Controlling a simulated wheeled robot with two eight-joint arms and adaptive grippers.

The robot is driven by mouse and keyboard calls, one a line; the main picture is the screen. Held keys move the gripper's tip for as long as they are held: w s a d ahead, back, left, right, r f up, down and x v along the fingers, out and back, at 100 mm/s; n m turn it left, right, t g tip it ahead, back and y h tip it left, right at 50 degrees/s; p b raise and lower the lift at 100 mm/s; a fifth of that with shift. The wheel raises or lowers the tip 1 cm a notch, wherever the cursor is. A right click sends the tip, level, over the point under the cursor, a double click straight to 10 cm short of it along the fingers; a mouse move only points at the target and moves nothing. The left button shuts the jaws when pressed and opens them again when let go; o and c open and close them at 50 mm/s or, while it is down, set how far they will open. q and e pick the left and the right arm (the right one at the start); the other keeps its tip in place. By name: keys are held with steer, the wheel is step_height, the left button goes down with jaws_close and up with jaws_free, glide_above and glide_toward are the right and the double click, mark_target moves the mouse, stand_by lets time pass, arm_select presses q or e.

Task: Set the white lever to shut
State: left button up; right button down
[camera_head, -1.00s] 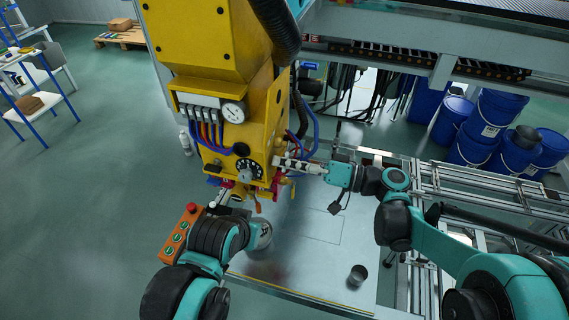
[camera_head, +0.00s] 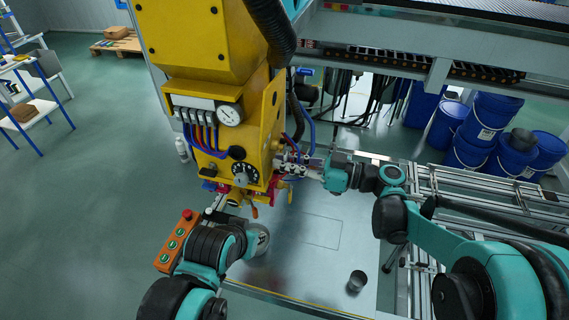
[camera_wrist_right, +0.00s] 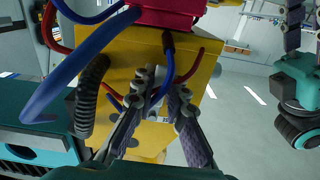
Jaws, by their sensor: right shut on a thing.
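The yellow panel machine (camera_head: 205,95) hangs at the centre, with a gauge and dial on its front. My right gripper (camera_head: 284,163) reaches its right side from the right. In the right wrist view, my right gripper (camera_wrist_right: 160,82) has its fingers closed in front of the yellow side. A small pale piece, seemingly the white lever (camera_wrist_right: 157,104), shows between the fingers; they hide most of it, and its setting cannot be read. My left gripper (camera_head: 222,200) is below the panel's front, small and partly hidden by its own arm; its jaws are unclear.
Blue and red hoses (camera_wrist_right: 80,65) run close to the right gripper. An orange button box (camera_head: 177,241) stands near the left arm. A metal cup (camera_head: 357,281) sits on the grey table (camera_head: 310,265). Blue drums (camera_head: 485,125) stand at the back right.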

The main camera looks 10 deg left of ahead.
steer(key=shift+w+n, duration=0.15)
steer(key=shift+n, duration=0.35)
steer(key=c, duration=1.5)
jaws_free()
steer(key=shift+c, duration=0.2)
steer(key=d, duration=1.2)
steer(key=shift+s, duration=0.2)
